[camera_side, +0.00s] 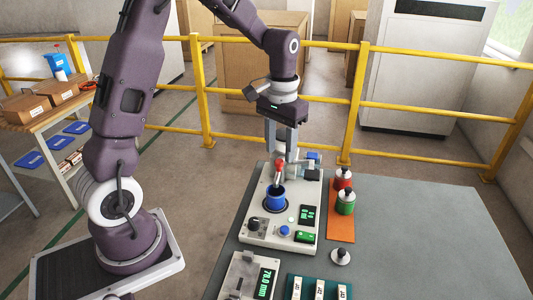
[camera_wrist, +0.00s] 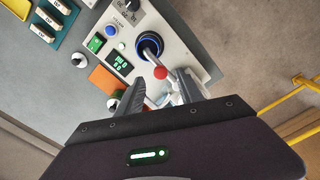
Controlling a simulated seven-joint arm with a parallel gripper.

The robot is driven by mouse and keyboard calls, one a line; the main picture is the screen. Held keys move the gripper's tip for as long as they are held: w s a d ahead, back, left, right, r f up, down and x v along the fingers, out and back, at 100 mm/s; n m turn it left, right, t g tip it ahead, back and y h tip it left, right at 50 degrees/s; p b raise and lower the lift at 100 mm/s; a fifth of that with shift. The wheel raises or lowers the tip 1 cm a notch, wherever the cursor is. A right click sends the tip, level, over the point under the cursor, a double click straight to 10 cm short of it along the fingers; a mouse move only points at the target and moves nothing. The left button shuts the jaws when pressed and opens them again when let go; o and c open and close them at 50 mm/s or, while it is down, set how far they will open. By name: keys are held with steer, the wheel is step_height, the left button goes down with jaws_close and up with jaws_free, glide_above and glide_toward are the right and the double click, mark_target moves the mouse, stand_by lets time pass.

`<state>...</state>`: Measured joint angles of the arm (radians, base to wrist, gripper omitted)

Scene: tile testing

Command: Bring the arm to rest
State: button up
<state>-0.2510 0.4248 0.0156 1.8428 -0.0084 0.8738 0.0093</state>
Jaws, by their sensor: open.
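My gripper (camera_side: 281,150) points down over the back part of a white test machine (camera_side: 258,226) on the grey table. Its two fingers are apart, and I see nothing held between them. In the wrist view, my gripper (camera_wrist: 163,82) shows both fingers spread. A red knob (camera_side: 279,165) on a lever sits just below the fingertips in the side view. The red knob (camera_wrist: 160,72) also shows near the fingertips in the wrist view; whether a finger touches it I cannot tell.
A device reading 78.0 mm (camera_side: 246,276) and a green rack (camera_side: 320,287) are in front. The table's right side is clear. A yellow railing (camera_side: 420,110) runs behind.

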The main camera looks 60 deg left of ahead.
steer(key=shift+r, duration=1.55)
steer(key=s+d+r+m+t, duration=0.25)
steer(key=s+d+r, duration=0.55)
steer(key=s, duration=0.4)
steer(key=s+d+t, duration=0.1)
steer(key=s+t, duration=0.2)
steer(key=s, duration=0.7)
steer(key=shift+d+r, duration=0.2)
steer(key=shift+d, duration=0.2)
